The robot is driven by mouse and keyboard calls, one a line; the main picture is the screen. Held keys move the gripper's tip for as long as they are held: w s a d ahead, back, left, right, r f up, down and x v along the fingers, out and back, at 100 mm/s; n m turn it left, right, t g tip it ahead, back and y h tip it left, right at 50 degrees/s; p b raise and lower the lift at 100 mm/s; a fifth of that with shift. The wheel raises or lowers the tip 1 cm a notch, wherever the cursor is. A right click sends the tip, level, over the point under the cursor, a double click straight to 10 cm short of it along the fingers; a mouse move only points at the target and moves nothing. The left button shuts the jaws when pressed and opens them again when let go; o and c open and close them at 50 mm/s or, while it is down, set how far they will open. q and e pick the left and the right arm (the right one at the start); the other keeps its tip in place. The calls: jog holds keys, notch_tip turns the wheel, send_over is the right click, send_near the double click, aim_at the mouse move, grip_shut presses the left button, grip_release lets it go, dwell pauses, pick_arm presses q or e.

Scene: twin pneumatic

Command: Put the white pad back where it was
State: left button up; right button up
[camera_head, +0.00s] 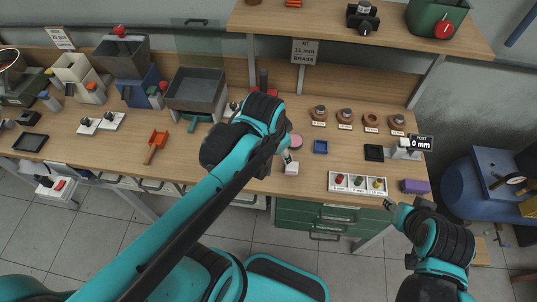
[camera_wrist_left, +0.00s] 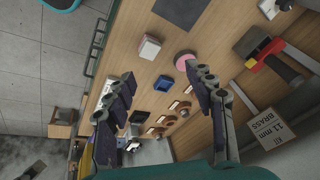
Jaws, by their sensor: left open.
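A small white block-shaped piece, the likely white pad (camera_head: 291,168), rests on the wooden table near its front edge. It also shows in the left wrist view (camera_wrist_left: 150,47), with a white top and a pinkish side. A pink round disc (camera_head: 295,141) lies just behind it, and in the wrist view (camera_wrist_left: 185,60) it sits beside it. My left gripper (camera_head: 287,156) is over the table close to the white piece. In the wrist view its two fingers (camera_wrist_left: 161,74) are spread, with nothing held between them. My right gripper (camera_head: 389,204) is by the table's front right edge; its jaws are too small to judge.
A blue square tray (camera_head: 320,147) and a black square pad (camera_head: 374,153) lie to the right. A white holder with coloured pieces (camera_head: 357,184) is at the front right. Copper-coloured rings stand along the back. A grey bin (camera_head: 197,92) and a red scoop (camera_head: 156,146) are left.

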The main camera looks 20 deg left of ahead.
pick_arm(q)
jog(key=s+n+t, duration=0.1)
jog(key=n, duration=0.1)
jog(key=s+a+n+t, duration=0.1)
jog(key=n, duration=0.1)
jog(key=s+n+t, duration=0.1)
jog(key=s+n, duration=0.1)
jog(key=shift+s+a+r, duration=0.1)
jog(key=shift+a+r, duration=0.15)
jog(key=shift+a, duration=0.15)
notch_tip(320, 180, down, 3)
jog(key=b, duration=0.3)
jog(key=shift+f, duration=0.1)
dwell(0.8)
